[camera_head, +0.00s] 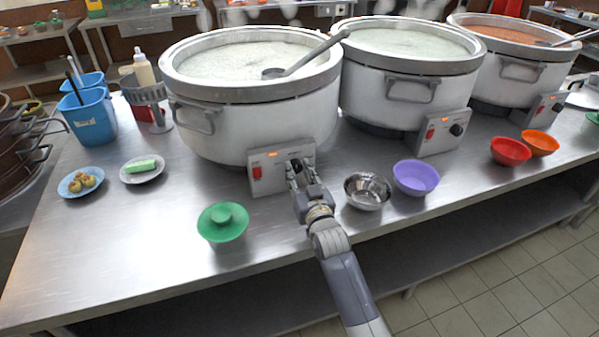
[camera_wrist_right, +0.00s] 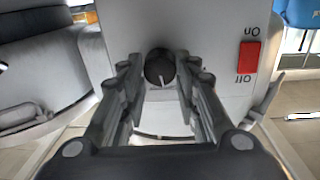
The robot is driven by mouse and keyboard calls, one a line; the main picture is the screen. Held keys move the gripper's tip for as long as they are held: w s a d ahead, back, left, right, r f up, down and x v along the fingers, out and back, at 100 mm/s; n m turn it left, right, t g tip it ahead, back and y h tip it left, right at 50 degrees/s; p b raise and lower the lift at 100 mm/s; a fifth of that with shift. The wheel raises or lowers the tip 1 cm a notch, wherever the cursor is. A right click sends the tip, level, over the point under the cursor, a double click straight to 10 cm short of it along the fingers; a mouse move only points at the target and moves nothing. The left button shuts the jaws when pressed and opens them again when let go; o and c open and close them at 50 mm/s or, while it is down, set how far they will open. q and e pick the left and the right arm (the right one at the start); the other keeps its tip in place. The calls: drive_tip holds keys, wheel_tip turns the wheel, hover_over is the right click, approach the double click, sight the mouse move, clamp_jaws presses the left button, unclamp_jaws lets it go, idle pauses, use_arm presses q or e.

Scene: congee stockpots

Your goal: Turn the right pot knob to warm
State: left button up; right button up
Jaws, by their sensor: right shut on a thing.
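Three big white pots stand in a row: the left pot (camera_head: 255,120), the middle pot (camera_head: 400,100) and the right pot (camera_head: 515,75). My right gripper (camera_head: 299,173) is at the control panel (camera_head: 268,182) of the left pot. In the right wrist view its fingers (camera_wrist_right: 160,88) are closed on both sides of a dark round knob (camera_wrist_right: 159,66). The knob's white mark points down in that upside-down view. The fingers mostly hide this knob in the head view. The middle pot's dark knob (camera_head: 457,130) and the right pot's knob (camera_head: 557,106) are free. My left gripper is out of view.
A red switch (camera_head: 257,173) sits beside the gripped knob. On the steel table (camera_head: 150,240), a green bowl (camera_head: 222,228) lies left of my right arm. A metal bowl (camera_head: 366,194) and a purple bowl (camera_head: 416,178) lie right of it. A ladle (camera_head: 310,55) rests across the left pot.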

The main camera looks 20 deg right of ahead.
drive_tip(key=n, duration=0.6)
drive_tip(key=shift+n+p, duration=0.3)
drive_tip(key=n, duration=0.5)
drive_tip(key=shift+a+f+n+y, duration=0.1)
drive_tip(key=shift+f+n+y, duration=0.05)
drive_tip(key=shift+n+y, duration=0.25)
drive_tip(key=shift+t, duration=0.3)
drive_tip(key=o, duration=1.1)
drive_tip(key=shift+c, duration=0.2)
drive_tip(key=shift+s, duration=0.1)
drive_tip(key=s, duration=1.1)
drive_tip(key=shift+s+f, duration=0.25)
drive_tip(key=shift+s, duration=0.15)
